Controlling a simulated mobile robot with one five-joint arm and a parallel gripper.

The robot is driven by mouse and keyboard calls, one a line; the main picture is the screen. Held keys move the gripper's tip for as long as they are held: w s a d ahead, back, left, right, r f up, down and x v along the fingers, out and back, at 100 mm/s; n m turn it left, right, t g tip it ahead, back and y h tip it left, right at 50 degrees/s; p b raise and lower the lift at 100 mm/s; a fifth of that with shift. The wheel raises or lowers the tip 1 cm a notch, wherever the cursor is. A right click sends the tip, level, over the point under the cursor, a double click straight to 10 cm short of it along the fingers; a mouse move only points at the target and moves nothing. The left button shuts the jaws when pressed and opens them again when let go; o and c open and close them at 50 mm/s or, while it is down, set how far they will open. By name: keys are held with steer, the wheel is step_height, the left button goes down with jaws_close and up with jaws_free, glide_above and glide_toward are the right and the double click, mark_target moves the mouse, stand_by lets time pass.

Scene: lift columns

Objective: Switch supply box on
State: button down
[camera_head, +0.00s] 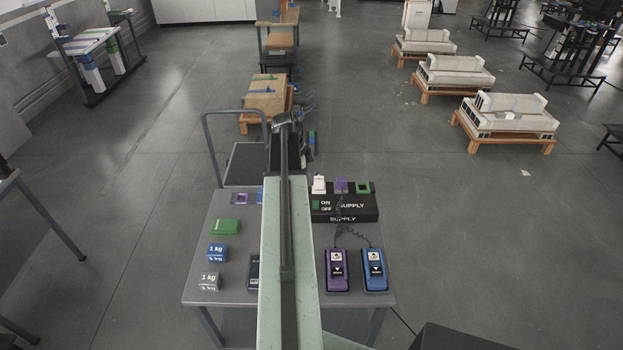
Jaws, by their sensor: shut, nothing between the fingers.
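The supply box (343,206) is a black box on the right half of the grey table, marked SUPPLY. Its front left has a green-lit patch beside the words ON and OFF. The switch position is too small to tell. A white part (319,184), a purple block (341,185) and a green frame-like block (364,188) sit along its back edge. My arm stretches away from me across the middle of the table, left of the box. My gripper (284,122) is at the arm's far end, past the table's back edge, shut and empty. Its fingers are hard to make out.
A purple device (337,270) and a blue device (374,270) stand in front of the box, with coiled cables. A green block (224,227), a blue weight (217,252) and a grey weight (209,281) stand at left. A trolley (243,164) stands behind the table.

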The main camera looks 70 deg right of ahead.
steer(key=p+v, duration=0.1)
steer(key=v, duration=0.1)
steer(key=shift+w+r, duration=0.1)
steer(key=shift+r, duration=0.25)
steer(key=shift+w+d+r, duration=0.1)
steer(key=shift+w+d, duration=0.15)
steer(key=shift+d, duration=0.3)
